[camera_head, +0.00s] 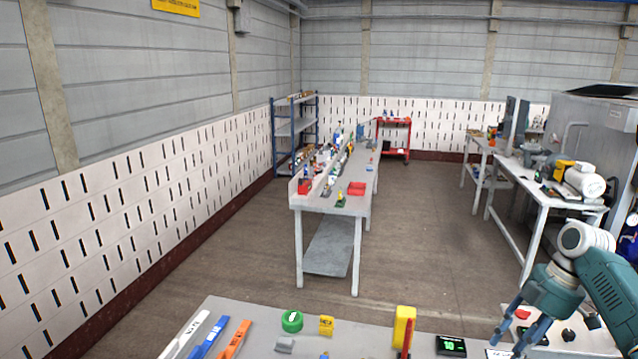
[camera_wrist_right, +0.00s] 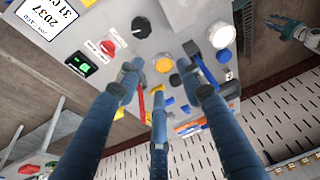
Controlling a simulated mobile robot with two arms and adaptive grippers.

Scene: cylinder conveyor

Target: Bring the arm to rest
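My right arm (camera_head: 600,275), teal and white, comes in from the right edge of the head view. Its gripper (camera_head: 516,328) hangs over the right part of the near workbench, fingers pointing down and left. In the right wrist view the three blue fingers of this gripper (camera_wrist_right: 160,72) are spread apart, with nothing held between them. The bench top shows below and beyond the fingertips. My left arm is not in the head view.
A knob (camera_wrist_right: 164,64) and red button (camera_wrist_right: 108,47) lie near my fingers. A long table (camera_head: 352,206) stands beyond; the floor between is clear.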

